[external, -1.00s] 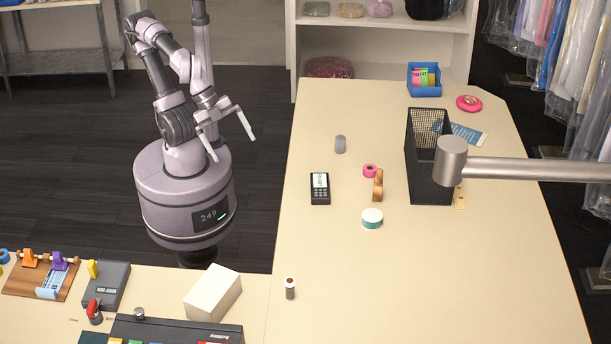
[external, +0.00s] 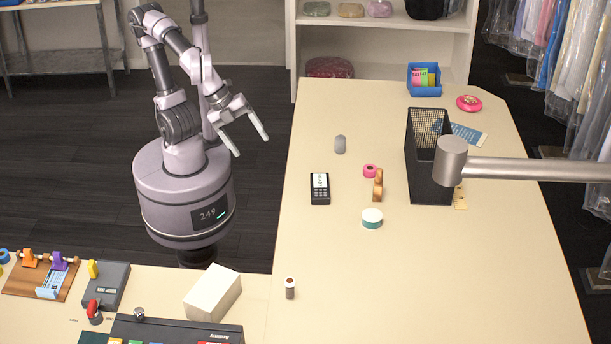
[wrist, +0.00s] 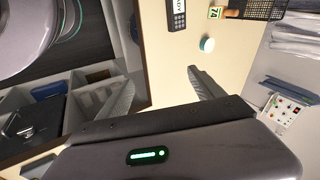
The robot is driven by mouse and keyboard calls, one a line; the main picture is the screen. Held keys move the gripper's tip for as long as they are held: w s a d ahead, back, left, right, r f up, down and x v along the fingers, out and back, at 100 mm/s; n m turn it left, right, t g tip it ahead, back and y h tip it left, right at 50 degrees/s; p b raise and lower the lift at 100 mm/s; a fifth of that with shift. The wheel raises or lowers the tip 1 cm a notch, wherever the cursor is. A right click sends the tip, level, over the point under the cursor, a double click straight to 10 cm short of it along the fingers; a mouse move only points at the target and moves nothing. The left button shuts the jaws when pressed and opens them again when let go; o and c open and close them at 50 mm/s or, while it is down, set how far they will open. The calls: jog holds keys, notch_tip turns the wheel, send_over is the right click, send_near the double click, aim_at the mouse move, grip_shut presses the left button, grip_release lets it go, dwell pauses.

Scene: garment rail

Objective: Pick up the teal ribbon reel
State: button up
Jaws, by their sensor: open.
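The teal ribbon reel (external: 372,218) lies flat on the cream counter (external: 330,250), a short round reel with a white top and a teal side. It also shows in the wrist view (wrist: 207,45), small and beyond the fingertips. My gripper (external: 250,144) is open and empty over the dark floor, left of the counter and well apart from the reel. Its two spread fingers show in the wrist view (wrist: 158,88).
Near the reel are a black handheld device (external: 320,188), a tan wooden piece (external: 378,186), a pink roll (external: 370,170) and a black mesh basket (external: 430,180). A metal rail (external: 530,168) juts in from the right. The counter's front middle is clear.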

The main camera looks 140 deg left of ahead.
jog(key=w+a+f+m+g+y+p, duration=0.1)
jog(key=w+a+m, duration=0.25)
jog(key=w, duration=0.35)
jog(key=w+a+m+y, duration=0.1)
jog(key=w+a+m, duration=0.1)
jog(key=w+m, duration=0.35)
jog(key=m+g+y, duration=0.1)
jog(key=m+y, duration=0.1)
jog(key=m, duration=0.4)
send_near(371, 215)
jog(key=b+x, duration=0.2)
jog(key=x, duration=0.1)
jog(key=d+b+x, duration=0.1)
jog(key=x, duration=0.1)
jog(key=shift+w+a+f, duration=0.1)
jog(key=shift+w+f, duration=0.15)
jog(key=shift+f, duration=0.25)
jog(key=b+x, duration=0.2)
jog(key=x, duration=0.1)
jog(key=a+b+x, duration=0.1)
jog(key=x, duration=0.1)
jog(key=shift+s+a+r, duration=0.15)
jog(key=shift+r, duration=0.1)
jog(key=c, duration=1.3)
